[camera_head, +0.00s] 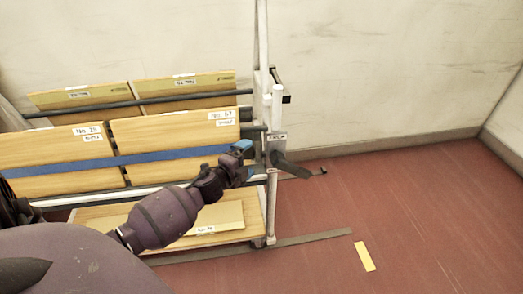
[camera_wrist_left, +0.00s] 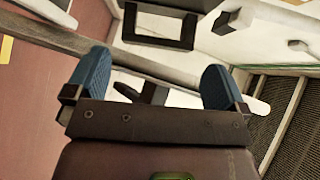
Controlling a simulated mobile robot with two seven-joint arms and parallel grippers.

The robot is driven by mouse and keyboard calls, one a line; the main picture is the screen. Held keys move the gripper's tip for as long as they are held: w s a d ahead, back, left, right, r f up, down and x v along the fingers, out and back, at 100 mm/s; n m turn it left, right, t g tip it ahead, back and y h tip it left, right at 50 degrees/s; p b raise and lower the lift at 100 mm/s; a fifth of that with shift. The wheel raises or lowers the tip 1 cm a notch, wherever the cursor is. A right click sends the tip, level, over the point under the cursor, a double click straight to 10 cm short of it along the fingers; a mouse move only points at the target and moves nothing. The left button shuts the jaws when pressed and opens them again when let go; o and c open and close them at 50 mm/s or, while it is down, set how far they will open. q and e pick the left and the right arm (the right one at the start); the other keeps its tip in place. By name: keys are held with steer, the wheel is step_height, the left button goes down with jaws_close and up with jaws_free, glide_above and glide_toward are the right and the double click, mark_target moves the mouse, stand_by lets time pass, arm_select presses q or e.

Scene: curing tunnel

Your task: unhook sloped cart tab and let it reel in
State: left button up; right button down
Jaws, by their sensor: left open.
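The cart holds sloped wooden boards (camera_head: 168,138) with a blue strap (camera_head: 75,166) stretched across them from the left towards the right-hand post (camera_head: 269,205). My left gripper (camera_head: 245,155) is open at the right end of the strap, close to the post. In the left wrist view its two blue fingertips stand apart, with a dark piece (camera_wrist_left: 155,93) showing between them. I cannot tell whether that piece is the tab or whether it touches a finger. The strap's end is hidden behind my gripper. A dark arm (camera_head: 292,168) sticks out from the post. My right gripper is out of view.
A second row of boards (camera_head: 185,88) leans behind a dark rail. The cart's lower shelf (camera_head: 255,215) holds a flat panel. A yellow mark (camera_head: 364,256) lies on the red floor (camera_head: 420,210), which is open to the right. A pale wall (camera_head: 400,70) stands behind.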

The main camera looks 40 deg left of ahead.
mark_target(260, 149)
arm_select(q)
steer(key=w, duration=0.3)
steer(key=w+f+b, duration=0.1)
steer(key=w, duration=0.2)
steer(key=shift+a+f, duration=0.15)
steer(key=shift+f, duration=0.05)
steer(key=shift+w+b, duration=0.3)
steer(key=shift+w, duration=0.45)
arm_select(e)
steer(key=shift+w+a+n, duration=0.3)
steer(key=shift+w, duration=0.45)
arm_select(q)
steer(key=shift+r, duration=0.1)
steer(key=shift+s+a, duration=0.1)
steer(key=c, duration=1)
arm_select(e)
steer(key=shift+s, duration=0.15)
